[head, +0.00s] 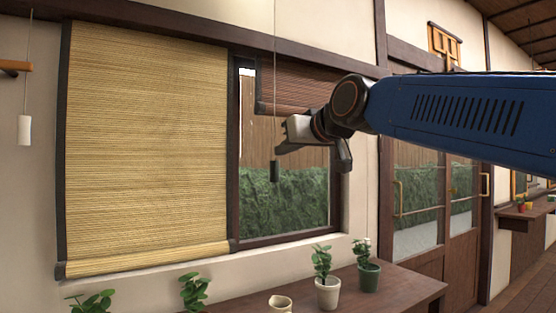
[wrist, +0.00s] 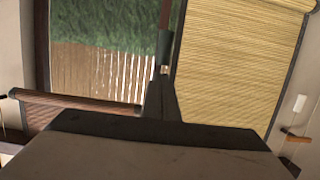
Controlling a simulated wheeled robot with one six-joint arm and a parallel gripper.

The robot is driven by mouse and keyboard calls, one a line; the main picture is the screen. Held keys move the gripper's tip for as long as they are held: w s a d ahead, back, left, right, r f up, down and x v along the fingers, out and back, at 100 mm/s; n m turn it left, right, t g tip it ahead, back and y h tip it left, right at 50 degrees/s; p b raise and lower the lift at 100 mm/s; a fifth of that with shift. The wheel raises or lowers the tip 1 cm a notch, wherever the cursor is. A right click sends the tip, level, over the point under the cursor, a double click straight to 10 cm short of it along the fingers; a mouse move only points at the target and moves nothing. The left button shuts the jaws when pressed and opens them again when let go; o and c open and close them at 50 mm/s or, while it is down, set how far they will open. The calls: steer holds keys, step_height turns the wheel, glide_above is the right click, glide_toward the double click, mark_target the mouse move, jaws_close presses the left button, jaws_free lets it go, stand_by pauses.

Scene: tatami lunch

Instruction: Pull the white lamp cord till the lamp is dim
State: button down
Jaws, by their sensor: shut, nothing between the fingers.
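The white cord pull (head: 24,130) hangs on a thin cord at the far left of the head view, against the cream wall. It also shows at the right edge of the wrist view (wrist: 299,103). The lamp itself is not recognisable in either view, so its brightness cannot be told. My gripper (head: 281,149) is shut and empty in front of the window, far to the right of the white pull. Its closed fingers show in the wrist view (wrist: 162,85). A dark pull (head: 275,171) hangs on another cord close by the fingertips; contact cannot be told.
A lowered straw blind (head: 145,145) lies between the white pull and my gripper. A brown blind (head: 297,88) is partly raised. A wooden bracket (head: 15,66) juts in above the white pull. Potted plants (head: 327,290) and a cup (head: 280,304) stand below on a wooden counter (head: 405,288).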

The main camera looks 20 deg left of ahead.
steer(key=v, duration=0.7)
steer(key=shift+s+d, duration=0.25)
steer(key=shift+r, duration=0.1)
stand_by(0.9)
step_height(320, 180, up, 4)
steer(key=shift+f, duration=0.1)
stand_by(0.3)
steer(key=w+a+f, duration=0.6)
steer(key=a, duration=0.1)
steer(key=shift+a+f, duration=0.2)
stand_by(0.6)
steer(key=shift+w, duration=0.2)
